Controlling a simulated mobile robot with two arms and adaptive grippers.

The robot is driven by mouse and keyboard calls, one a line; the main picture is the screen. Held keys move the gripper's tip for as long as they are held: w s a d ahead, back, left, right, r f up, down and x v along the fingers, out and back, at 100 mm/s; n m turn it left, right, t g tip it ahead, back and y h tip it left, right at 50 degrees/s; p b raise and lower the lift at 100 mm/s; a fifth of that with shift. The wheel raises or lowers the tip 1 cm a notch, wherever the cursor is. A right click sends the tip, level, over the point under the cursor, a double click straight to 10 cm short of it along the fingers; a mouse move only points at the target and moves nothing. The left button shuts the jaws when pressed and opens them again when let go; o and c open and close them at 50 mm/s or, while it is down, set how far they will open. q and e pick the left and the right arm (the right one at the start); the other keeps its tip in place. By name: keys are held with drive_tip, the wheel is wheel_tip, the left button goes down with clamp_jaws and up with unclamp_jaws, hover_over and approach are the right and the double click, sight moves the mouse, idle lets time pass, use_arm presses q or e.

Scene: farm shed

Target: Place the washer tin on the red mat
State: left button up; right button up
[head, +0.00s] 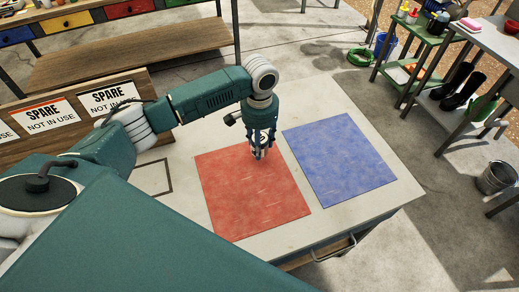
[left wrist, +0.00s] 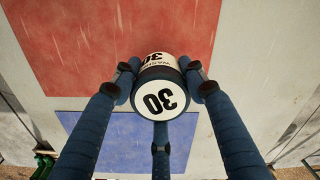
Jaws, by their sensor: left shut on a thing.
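My left gripper (head: 260,147) points down over the far right edge of the red mat (head: 252,200). In the left wrist view its fingers (left wrist: 160,88) are shut around the washer tin (left wrist: 159,100), a small round tin with a white label marked 30. In the head view the fingers mostly hide the tin. The red mat (left wrist: 125,45) also fills the upper part of the wrist view. I cannot tell whether the tin touches the mat or hangs above it. My right gripper is not in view.
A blue mat (head: 340,160) lies right of the red mat on the same pale table (head: 388,210). A framed outline (head: 158,177) is on the table's left. A board of SPARE signs (head: 75,112) stands behind it. The red mat is otherwise bare.

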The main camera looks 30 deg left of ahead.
use_arm(q)
drive_tip(key=shift+f, duration=1.85)
drive_tip(key=o, duration=1.2)
drive_tip(key=shift+s+f, duration=0.1)
drive_tip(key=shift+f, duration=0.05)
wheel_tip(320, 180, up, 12)
drive_tip(key=shift+f+b, duration=0.15)
drive_tip(key=shift+b, duration=0.55)
drive_tip(key=shift+r, duration=0.3)
